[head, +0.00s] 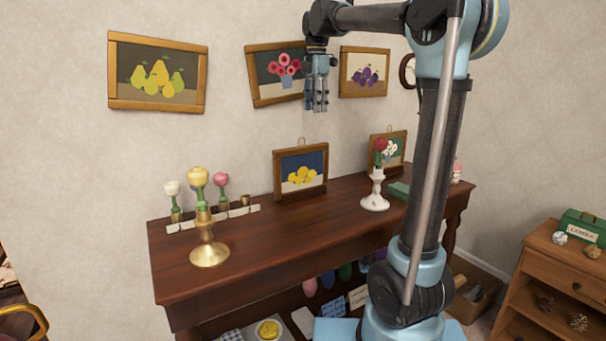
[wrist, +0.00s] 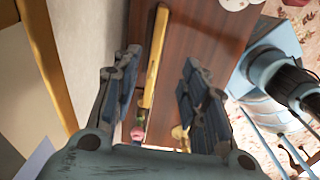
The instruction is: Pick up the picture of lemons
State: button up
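The picture of lemons (head: 301,176) has a wooden frame, yellow fruit and a dark blue ground. It stands on the dark wooden console table (head: 262,248), leaning at the wall. My gripper (head: 317,107) hangs above it and a little to its right, fingers pointing down, in front of the hanging flower picture. In the wrist view, my gripper (wrist: 156,88) is open and empty, its two fingers apart. A narrow golden frame edge (wrist: 155,55), seemingly the top of the lemon picture, shows below and between the fingers.
Pear (head: 157,75), flower (head: 266,90) and plum (head: 365,75) pictures hang on the wall. A white-flower picture (head: 396,147), white candlestick (head: 375,192), brass candlestick (head: 209,246) and several flowers share the tabletop. Its middle front is clear.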

aim_at(313, 151)
jog(key=shift+n, duration=0.3)
jog(key=f, duration=1.7)
jog(key=shift+w+a, duration=0.1)
jog(key=shift+a, duration=0.3)
grip_shut()
